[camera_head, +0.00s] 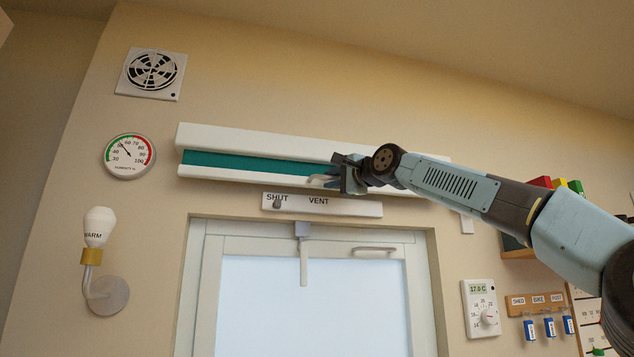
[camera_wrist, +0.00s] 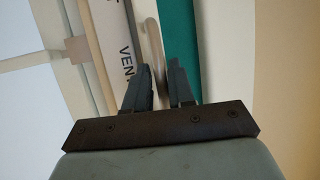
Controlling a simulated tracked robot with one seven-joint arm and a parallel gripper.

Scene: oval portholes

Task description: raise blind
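The blind is a long white headbox (camera_head: 250,140) above the window, with a narrow strip of green fabric (camera_head: 250,163) below it. A white bottom rail (camera_head: 230,178) runs under the fabric, with a pale handle (camera_head: 317,182) on it. My gripper (camera_head: 335,178) is at this handle, its fingers partly hiding it in the head view. In the wrist view my gripper (camera_wrist: 161,68) has its two fingers apart, with the pale handle (camera_wrist: 151,40) running down between them. Whether the fingers press on it cannot be told. The green fabric (camera_wrist: 178,35) lies behind the right finger.
A white SHUT/VENT slider plate (camera_head: 345,206) is close below the rail, above the window frame (camera_head: 215,240). A humidity dial (camera_head: 129,156), fan vent (camera_head: 150,73) and lamp (camera_head: 98,228) are on the left wall. A thermostat (camera_head: 481,308) and key rack (camera_head: 540,303) are at right.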

